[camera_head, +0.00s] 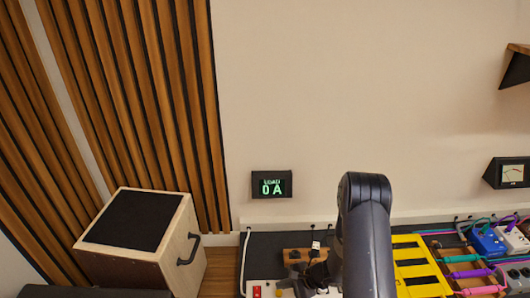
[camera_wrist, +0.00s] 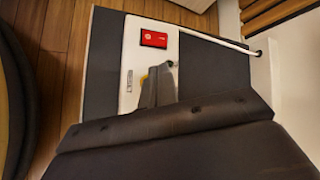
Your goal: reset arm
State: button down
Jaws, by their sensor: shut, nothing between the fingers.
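My arm (camera_head: 366,230) rises in front of the bench in the head view, and it hides my gripper there. In the wrist view my gripper (camera_wrist: 160,70) shows as grey fingers close together, shut and empty. The fingers lie in front of a white power strip (camera_wrist: 136,58) with a red switch (camera_wrist: 154,39). I cannot tell whether they touch it. The red switch also shows at the bottom of the head view (camera_head: 257,291).
A wooden speaker cabinet (camera_head: 143,235) stands at the left. A yellow rack (camera_head: 416,266), coloured cables and a blue pedal (camera_head: 487,242) lie right of my arm. A meter (camera_head: 510,173) and a corner shelf (camera_head: 518,66) are further right.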

jog(key=shift+w+r+p, duration=0.2)
jog(key=shift+r+p, duration=0.3)
jog(key=shift+p, duration=1.15)
notch_tip(320, 180, up, 5)
jog(key=shift+p, duration=0.8)
jog(key=shift+f, duration=0.1)
jog(key=b, duration=0.3)
send_over(282, 293)
notch_tip(282, 293, down, 6)
jog(key=shift+s+r, duration=0.1)
jog(key=shift+b, duration=0.85)
jog(key=shift+s+f+b, duration=0.2)
jog(key=shift+b, duration=0.65)
jog(key=shift+r+p, duration=0.5)
jog(key=shift+p, duration=0.4)
jog(key=shift+w+r+p, duration=0.15)
jog(key=shift+p, duration=0.75)
